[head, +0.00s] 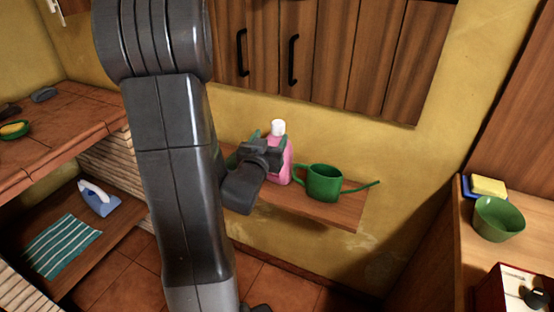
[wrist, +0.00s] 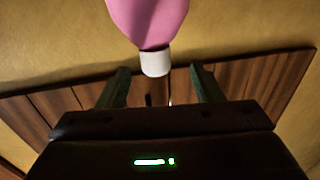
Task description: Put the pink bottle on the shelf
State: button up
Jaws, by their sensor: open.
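The pink bottle (head: 279,165) with a white cap stands upright on a wooden wall shelf (head: 338,212) in the head view. In the wrist view the bottle (wrist: 150,18) shows upside down at the top, its white cap (wrist: 155,62) pointing down the picture. My gripper (head: 268,143) is open at the near side of the bottle and hides part of it. In the wrist view the two fingertips (wrist: 160,70) are apart, one on each side of the cap's position. I cannot tell whether they touch the bottle.
A green watering can (head: 323,183) stands on the shelf just right of the bottle. A wooden cupboard (head: 335,50) hangs above. At the right, a counter (head: 463,225) holds a green bowl (head: 499,219) and a yellow sponge (head: 489,186). An iron (head: 98,200) stands at lower left.

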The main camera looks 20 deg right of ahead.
aim_at(279, 123)
jog(key=x, duration=0.2)
jog(key=shift+w+d, duration=0.2)
jog(key=shift+w, duration=0.05)
jog(key=x, duration=0.2)
jog(key=p+x, duration=0.1)
jog(key=x, duration=0.2)
jog(key=shift+s+d+r, duration=0.2)
jog(key=shift+d+r, duration=0.05)
grip_shut()
